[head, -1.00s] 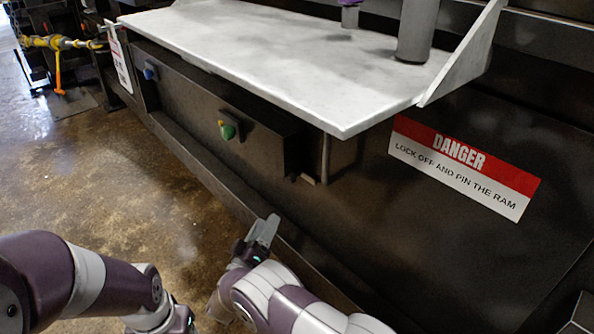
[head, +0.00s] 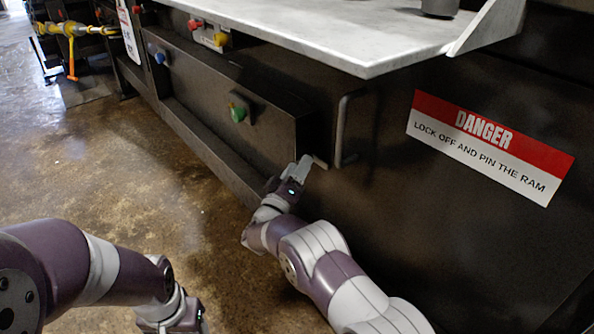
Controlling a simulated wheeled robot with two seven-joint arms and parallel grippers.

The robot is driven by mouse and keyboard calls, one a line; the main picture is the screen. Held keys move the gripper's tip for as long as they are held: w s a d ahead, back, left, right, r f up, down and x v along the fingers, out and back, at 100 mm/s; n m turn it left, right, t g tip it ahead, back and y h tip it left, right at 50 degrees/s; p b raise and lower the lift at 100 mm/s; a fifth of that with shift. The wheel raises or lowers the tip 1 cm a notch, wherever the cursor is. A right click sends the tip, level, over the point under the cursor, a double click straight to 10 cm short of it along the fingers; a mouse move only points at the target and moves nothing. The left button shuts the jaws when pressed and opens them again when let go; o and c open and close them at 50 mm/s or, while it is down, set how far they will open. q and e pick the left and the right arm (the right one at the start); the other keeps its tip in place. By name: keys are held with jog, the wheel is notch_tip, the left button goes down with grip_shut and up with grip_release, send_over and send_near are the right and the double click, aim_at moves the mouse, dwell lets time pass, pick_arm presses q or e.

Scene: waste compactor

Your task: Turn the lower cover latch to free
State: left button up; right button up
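A small pale tab (head: 320,162) sticks out low at the right end of a dark box-like cover; it may be the lower cover latch, but it is too small to tell how it is turned. My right gripper (head: 302,166) is beside it, just to the left, with fingers pointing up toward it. Whether they touch is unclear. The fingers are seen nearly edge-on, and the gap between them cannot be made out. My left gripper (head: 192,322) is low at the bottom edge, partly cut off, away from the machine.
A grey bar handle (head: 342,130) stands just right of the tab. A pale shelf (head: 370,50) overhangs above. The dark cover (head: 275,135) carries a green knob (head: 237,112) and a blue knob (head: 159,57). A danger sign (head: 490,145) is at right. The floor at left is open.

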jog(key=c, duration=0.9)
jog(key=shift+f+m+h+b, duration=0.1)
jog(key=shift+m+h+b, duration=0.4)
jog(key=shift+m+b, duration=0.35)
pick_arm(q)
jog(key=shift+f, duration=0.75)
pick_arm(e)
jog(key=o, duration=1)
jog(key=shift+a, duration=0.1)
pick_arm(q)
notch_tip(320, 180, up, 5)
jog(key=p, duration=0.5)
pick_arm(e)
jog(key=v, duration=1.2)
jog(key=shift+s, duration=0.3)
pick_arm(q)
jog(key=shift+o, duration=0.4)
pick_arm(e)
jog(key=shift+a+f, duration=0.1)
jog(key=shift+f, duration=0.1)
